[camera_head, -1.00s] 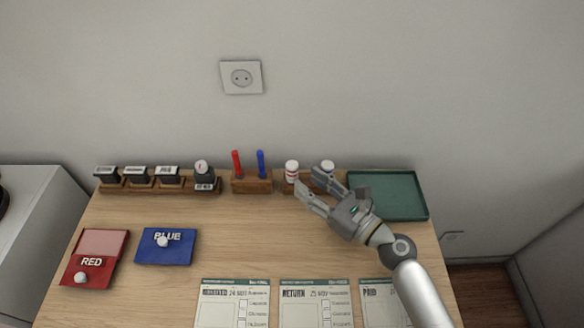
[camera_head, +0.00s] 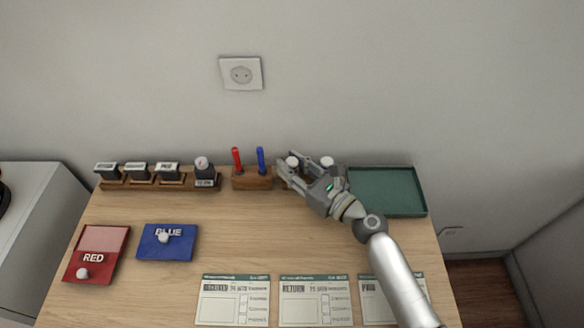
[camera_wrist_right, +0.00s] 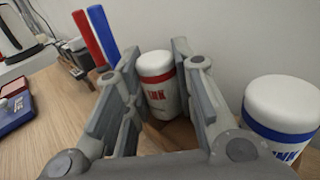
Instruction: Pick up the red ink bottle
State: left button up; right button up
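The red ink bottle, white with a red band and red lettering, stands upright between the fingers of my right gripper in the right wrist view (camera_wrist_right: 158,84). In the head view only its white cap (camera_head: 292,162) shows clearly. My right gripper (camera_head: 286,168) is open around it, with a finger on each side; a small gap shows beside the bottle. The blue-banded ink bottle (camera_wrist_right: 279,118) stands to the right, outside the fingers; its cap (camera_head: 327,161) also shows in the head view. My left gripper is not in view.
A wooden holder with a red pen (camera_head: 237,158) and a blue pen (camera_head: 261,160) stands just left of the gripper. A green tray (camera_head: 424,211) lies to the right. Stamps in a rack (camera_head: 140,186), red and blue ink pads and printed forms are on the table. The middle is clear.

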jog(key=shift+c, duration=0.9)
